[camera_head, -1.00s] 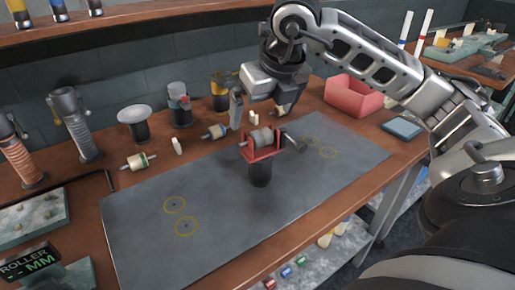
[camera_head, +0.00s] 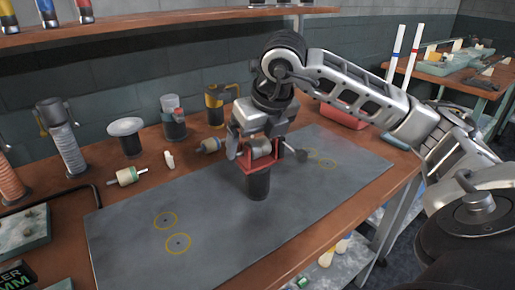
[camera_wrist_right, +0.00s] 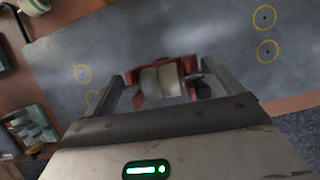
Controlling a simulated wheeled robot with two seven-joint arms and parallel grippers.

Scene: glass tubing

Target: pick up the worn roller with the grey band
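A grey and off-white roller (camera_wrist_right: 161,82) sits in a red bracket (camera_head: 247,168) on top of a black post (camera_head: 257,185), which stands on the grey mat. I cannot make out its band clearly. My right gripper (camera_head: 258,155) points down over the bracket. In the right wrist view the roller lies between the two fingers of that gripper (camera_wrist_right: 165,92), which stand apart with a gap on each side. In the head view the gripper partly hides the roller. My left gripper is in neither view.
A cream roller with coloured ends (camera_head: 127,176) and a blue-ended roller (camera_head: 210,145) lie behind the grey mat (camera_head: 200,215). A red bin (camera_head: 343,114) stands at the back right. The mat's front is clear.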

